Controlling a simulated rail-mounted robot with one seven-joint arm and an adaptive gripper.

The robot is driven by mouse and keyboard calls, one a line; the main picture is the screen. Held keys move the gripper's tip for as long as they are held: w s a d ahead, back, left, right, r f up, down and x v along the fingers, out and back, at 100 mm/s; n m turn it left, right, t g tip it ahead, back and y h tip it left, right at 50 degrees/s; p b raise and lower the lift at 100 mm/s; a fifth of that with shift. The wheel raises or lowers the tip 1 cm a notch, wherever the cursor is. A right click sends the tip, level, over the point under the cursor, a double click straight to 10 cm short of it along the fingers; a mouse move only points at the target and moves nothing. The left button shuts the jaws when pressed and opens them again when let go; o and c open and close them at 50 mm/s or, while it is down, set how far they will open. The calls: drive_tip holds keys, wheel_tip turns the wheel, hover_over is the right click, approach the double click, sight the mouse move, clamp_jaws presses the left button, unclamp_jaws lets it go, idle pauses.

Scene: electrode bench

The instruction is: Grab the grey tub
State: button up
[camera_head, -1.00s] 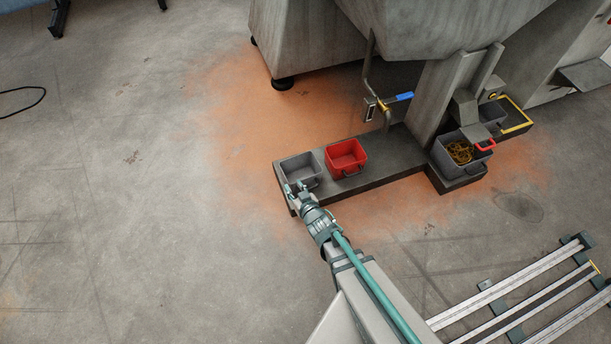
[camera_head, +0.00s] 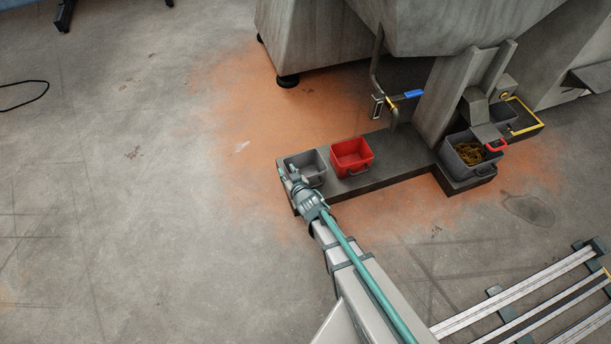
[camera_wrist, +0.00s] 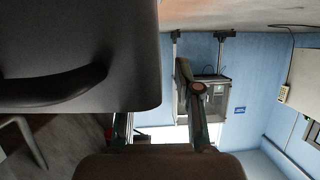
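The empty grey tub (camera_head: 309,162) stands upright at the left end of a low dark ledge, left of a red tub. My gripper (camera_head: 289,174) is at its near left corner in the head view. In the wrist view, the dark grey tub wall with a curved handle (camera_wrist: 60,88) fills the upper left, very close. There the two fingers stand apart, with a gap between them. The right finger shows clear of the tub; the left finger's tip is hidden behind the tub. I cannot tell whether either finger touches it.
The red tub (camera_head: 352,156) stands close beside the grey one. A dark tub with yellowish contents (camera_head: 463,140) is further right by a grey post. A pipe with a blue-handled valve (camera_head: 412,94) hangs behind. The floor at left (camera_head: 130,220) is clear.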

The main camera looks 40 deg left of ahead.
clamp_jaws()
drive_tip(key=shift+r, duration=0.2)
idle(0.5)
